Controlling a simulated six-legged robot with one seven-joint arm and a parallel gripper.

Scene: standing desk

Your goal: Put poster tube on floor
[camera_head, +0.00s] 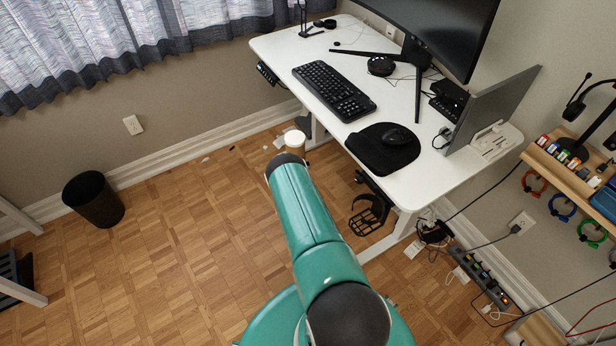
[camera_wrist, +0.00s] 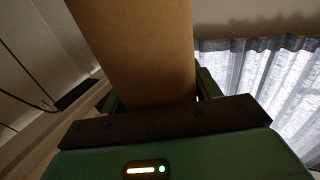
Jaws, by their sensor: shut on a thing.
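The poster tube (camera_wrist: 140,45) is a brown cardboard piece that fills the upper middle of the wrist view. My gripper (camera_wrist: 155,98) is shut on it, with a green finger at each side. In the head view, a short brown cylinder with a pale round top (camera_head: 295,141), apparently the tube's end, shows just past the tip of my teal arm, beside the desk's left leg. My arm hides the gripper and the rest of the tube there. I cannot tell whether the tube touches the floor (camera_head: 190,240).
A white standing desk (camera_head: 285,52) is to the right, with a keyboard (camera_head: 335,90), mouse and monitor on it. A headset-like black holder (camera_head: 369,215) hangs under its edge. A black bin (camera_head: 94,200) stands left. A power strip (camera_head: 480,275) lies right. Parquet at left is mostly clear.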

